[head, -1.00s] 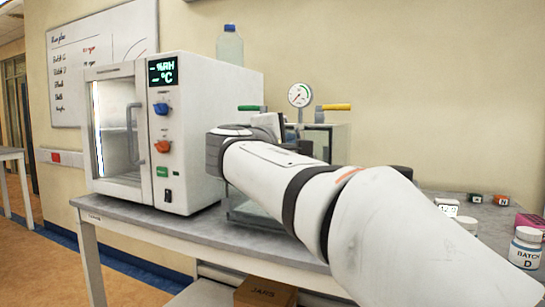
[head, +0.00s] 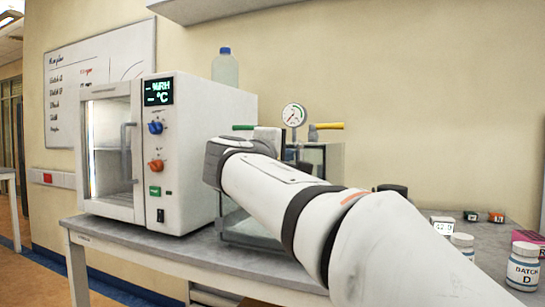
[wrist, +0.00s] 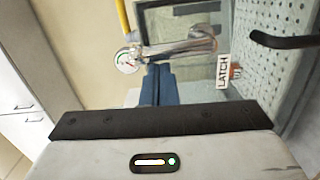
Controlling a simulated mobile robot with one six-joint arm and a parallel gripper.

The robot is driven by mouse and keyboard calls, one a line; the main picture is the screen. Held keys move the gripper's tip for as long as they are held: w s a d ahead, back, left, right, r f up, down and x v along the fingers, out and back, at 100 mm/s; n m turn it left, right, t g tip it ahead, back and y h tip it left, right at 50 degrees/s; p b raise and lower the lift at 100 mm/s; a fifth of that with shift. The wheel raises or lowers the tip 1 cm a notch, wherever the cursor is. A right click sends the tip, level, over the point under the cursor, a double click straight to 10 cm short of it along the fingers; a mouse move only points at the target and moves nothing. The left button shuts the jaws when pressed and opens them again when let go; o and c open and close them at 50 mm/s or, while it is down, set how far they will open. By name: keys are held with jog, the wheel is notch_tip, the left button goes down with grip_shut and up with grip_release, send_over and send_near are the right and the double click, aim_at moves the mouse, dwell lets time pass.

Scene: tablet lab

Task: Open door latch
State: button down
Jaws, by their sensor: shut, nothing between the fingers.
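A "LATCH" label (wrist: 222,70) shows in the wrist view, right of my fingertips, on or beside a perforated grey panel. Next to it, at the panel's edge, is a small orange-red part (wrist: 236,72). A black bar handle (wrist: 285,41) is fixed to the panel. My gripper (wrist: 157,72) is shut and empty; its blue fingers point at a shiny curved metal piece (wrist: 190,46), and I cannot tell whether they touch it. In the head view a glass-walled chamber (head: 325,163) stands behind my arm, which hides its front and my fingers.
A pressure gauge (head: 293,115) and green (head: 243,127) and yellow (head: 330,125) handles stand above the chamber. A white oven-like cabinet (head: 190,140) is close on the left. Batch jars (head: 523,268) and small boxes are at the table's right. A shelf (head: 230,8) hangs above.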

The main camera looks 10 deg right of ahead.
jog(key=s+a+p, duration=0.1)
jog(key=s+a, duration=0.5)
jog(key=a, duration=0.4)
jog(key=shift+p, duration=0.4)
jog(key=shift+d, duration=0.15)
jog(key=s+d+f+m+g+y+p, duration=0.2)
jog(key=s+d+f+g+y+p, duration=0.55)
jog(key=p, duration=0.75)
jog(key=s+f+m+g+y+p, duration=0.4)
jog(key=s+f+m+p, duration=0.3)
jog(key=s+p, duration=0.5)
jog(key=shift+p, duration=0.75)
